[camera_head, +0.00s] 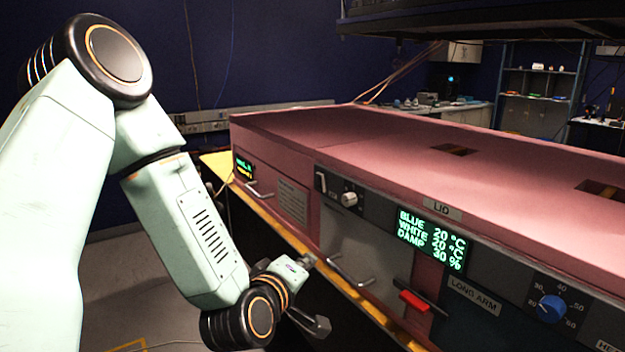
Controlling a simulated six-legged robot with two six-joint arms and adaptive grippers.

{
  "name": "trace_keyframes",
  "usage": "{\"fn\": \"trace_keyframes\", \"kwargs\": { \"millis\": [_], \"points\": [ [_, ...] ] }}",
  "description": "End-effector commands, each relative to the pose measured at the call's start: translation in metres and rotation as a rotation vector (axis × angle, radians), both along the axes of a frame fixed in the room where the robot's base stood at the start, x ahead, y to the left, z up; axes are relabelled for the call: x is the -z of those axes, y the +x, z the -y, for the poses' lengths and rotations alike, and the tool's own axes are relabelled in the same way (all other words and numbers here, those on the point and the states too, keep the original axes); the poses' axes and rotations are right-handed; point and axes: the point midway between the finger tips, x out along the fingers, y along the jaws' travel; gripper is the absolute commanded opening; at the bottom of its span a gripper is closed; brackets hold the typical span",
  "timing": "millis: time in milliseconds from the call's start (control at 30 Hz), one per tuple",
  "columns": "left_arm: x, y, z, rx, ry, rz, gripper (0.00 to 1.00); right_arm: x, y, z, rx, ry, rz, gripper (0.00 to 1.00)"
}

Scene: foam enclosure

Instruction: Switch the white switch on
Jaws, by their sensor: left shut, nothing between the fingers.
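A pink foam enclosure (375,140) has a dark front control panel. A small upright white switch (321,182) sits at the panel's left end, beside a white round knob (348,199). Whether the switch is on or off is too small to tell. My left gripper (307,261) is shut and empty, below and left of the switch and apart from it, near the enclosure's lower front edge. Its fingers are small and partly hard to make out. My right gripper is not in view.
A green display (431,239) reads BLUE 20 °C, WHITE 20 °C, DAMP 30 %. A metal handle (350,270), a red handle (414,301) and a blue knob (551,308) are on the front. A yellow edge (285,236) runs below. Open floor lies at left.

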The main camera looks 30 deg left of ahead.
Motion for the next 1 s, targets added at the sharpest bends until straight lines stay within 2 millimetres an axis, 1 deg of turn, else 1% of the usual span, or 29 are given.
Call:
{"fn": "trace_keyframes", "kwargs": {
  "millis": [33,100,200,333,400,500,833,933,1000],
  "points": [
    [-0.022,0.003,-0.01,-0.057,-0.069,0.09,0.0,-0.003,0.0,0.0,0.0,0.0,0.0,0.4],
    [-0.043,0.003,-0.023,-0.123,-0.16,0.206,0.0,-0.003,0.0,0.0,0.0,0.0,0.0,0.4],
    [-0.061,0.0,-0.034,-0.181,-0.265,0.338,0.0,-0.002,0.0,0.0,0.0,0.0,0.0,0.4],
    [-0.079,-0.003,-0.041,-0.214,-0.364,0.457,0.0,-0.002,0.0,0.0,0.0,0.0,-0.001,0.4],
    [-0.084,-0.005,-0.043,-0.222,-0.401,0.493,0.0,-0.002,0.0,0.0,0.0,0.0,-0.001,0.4],
    [-0.086,-0.005,-0.044,-0.228,-0.432,0.512,0.0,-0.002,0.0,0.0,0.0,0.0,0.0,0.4],
    [-0.085,-0.005,-0.044,-0.228,-0.441,0.512,0.0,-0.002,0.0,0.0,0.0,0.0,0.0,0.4],
    [-0.086,-0.002,-0.045,-0.228,-0.44,0.512,0.0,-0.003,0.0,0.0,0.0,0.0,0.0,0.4],
    [-0.087,0.005,-0.048,-0.228,-0.438,0.514,0.0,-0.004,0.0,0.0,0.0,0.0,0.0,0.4]
  ]
}}
